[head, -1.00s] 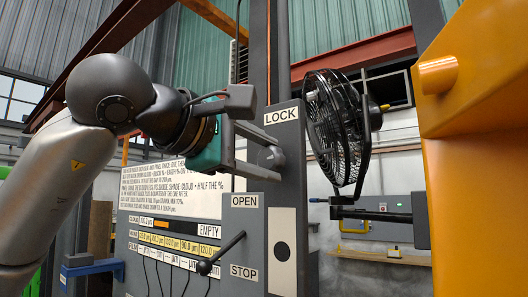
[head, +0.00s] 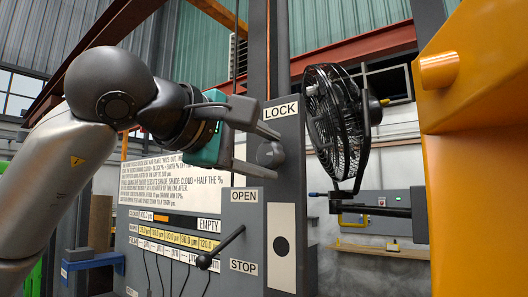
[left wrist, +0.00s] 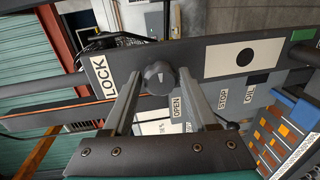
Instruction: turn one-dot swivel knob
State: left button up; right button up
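The grey swivel knob (head: 268,154) sits on the dark upright panel, below the LOCK label (head: 281,111). A white plate with one black dot (head: 281,245) is lower on the same panel. My left gripper (head: 277,153) is open, with one finger above and one below the knob in the head view. In the left wrist view the knob (left wrist: 158,75) shows between the fingertips of the left gripper (left wrist: 160,80), with visible gaps on both sides. I cannot tell how deep the fingers reach around it. My right gripper is not in view.
A black lever (head: 205,261) stands between the OPEN (head: 244,195) and STOP (head: 243,267) labels, below my gripper. A black fan (head: 338,125) is close to the right of the panel. A large orange structure (head: 475,200) fills the right side.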

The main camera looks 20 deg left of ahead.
pick_arm(q)
jog(key=o, duration=0.3)
jog(key=shift+s+a+r, duration=0.1)
jog(key=shift+s+a, duration=0.1)
jog(key=shift+s, duration=0.25)
jog(key=b+v, duration=0.3)
jog(key=v, duration=1.1)
jog(key=shift+s, duration=0.15)
